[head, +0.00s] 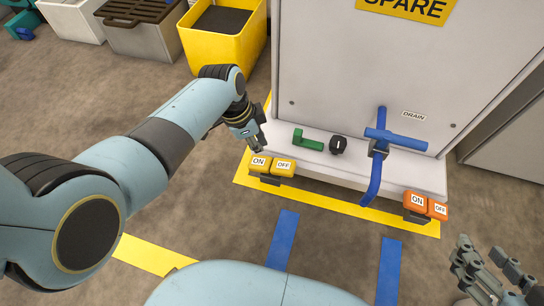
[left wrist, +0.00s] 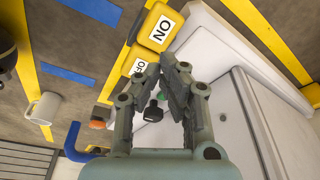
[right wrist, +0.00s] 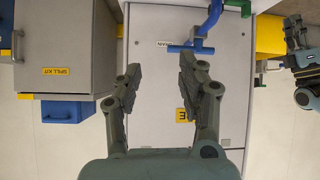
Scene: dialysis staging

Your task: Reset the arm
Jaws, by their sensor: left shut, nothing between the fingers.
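My left gripper (head: 257,144) is shut and empty, just above and behind the yellow ON/OFF switch pair (head: 271,166) on the machine's front ledge. In the left wrist view its fingers (left wrist: 172,66) come together at the tips, with the yellow ON switch (left wrist: 160,27) beyond them. My right gripper (head: 488,268) is at the lower right of the head view, away from the machine. In the right wrist view its fingers (right wrist: 160,75) stand apart with nothing between them.
The white machine (head: 365,80) carries a green handle (head: 308,141), a black knob (head: 337,145), a blue drain valve (head: 395,139) and orange ON/OFF switches (head: 426,205). A yellow bin (head: 259,45) stands behind. A white mug (left wrist: 46,108) shows in the left wrist view.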

